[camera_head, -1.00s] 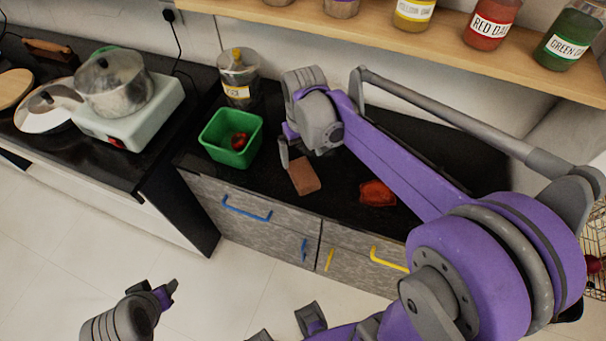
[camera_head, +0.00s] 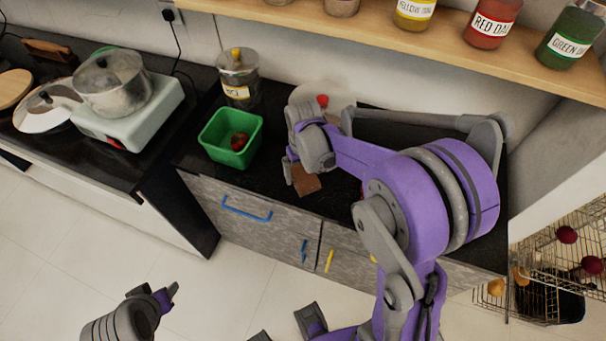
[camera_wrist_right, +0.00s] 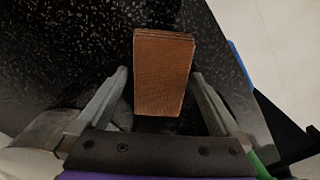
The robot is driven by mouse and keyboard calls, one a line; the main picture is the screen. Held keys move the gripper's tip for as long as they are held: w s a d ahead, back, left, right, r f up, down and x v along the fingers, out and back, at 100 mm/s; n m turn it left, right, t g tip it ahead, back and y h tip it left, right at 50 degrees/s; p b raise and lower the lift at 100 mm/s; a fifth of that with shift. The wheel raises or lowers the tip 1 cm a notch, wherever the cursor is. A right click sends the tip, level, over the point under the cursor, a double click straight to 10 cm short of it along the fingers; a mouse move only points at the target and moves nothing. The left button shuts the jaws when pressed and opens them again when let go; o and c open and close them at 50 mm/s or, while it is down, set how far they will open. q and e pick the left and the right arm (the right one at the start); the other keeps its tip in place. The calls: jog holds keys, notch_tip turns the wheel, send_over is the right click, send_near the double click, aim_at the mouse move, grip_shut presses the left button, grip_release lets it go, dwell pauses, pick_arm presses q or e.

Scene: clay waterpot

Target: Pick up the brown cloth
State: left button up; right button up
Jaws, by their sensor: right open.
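The brown cloth (camera_head: 307,184) is a small folded block on the black counter near its front edge. In the right wrist view the brown cloth (camera_wrist_right: 163,72) lies ahead of and partly between the two fingers. My right gripper (camera_head: 290,178) is just beside and above it in the head view, with its arm hiding part of the cloth. In the wrist view the right gripper (camera_wrist_right: 160,90) is open, a finger on each side, with gaps to the cloth. My left gripper (camera_head: 173,291) is at the lower left over the floor, away from the counter; its jaw state is unclear.
A green bin (camera_head: 231,140) with a reddish item inside stands left of the cloth. A glass jar (camera_head: 239,75) stands behind it. A pot (camera_head: 113,84) sits on a white burner at the left. A shelf (camera_head: 420,28) with jars overhangs the counter.

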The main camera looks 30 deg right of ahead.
aim_at(304, 173)
jog(key=shift+f, duration=0.15)
jog(key=c, duration=1.3)
jog(key=shift+o, duration=0.2)
notch_tip(304, 173, up, 10)
jog(key=shift+p, duration=0.35)
jog(key=o, duration=0.8)
jog(key=shift+c, duration=0.2)
jog(key=c, duration=0.5)
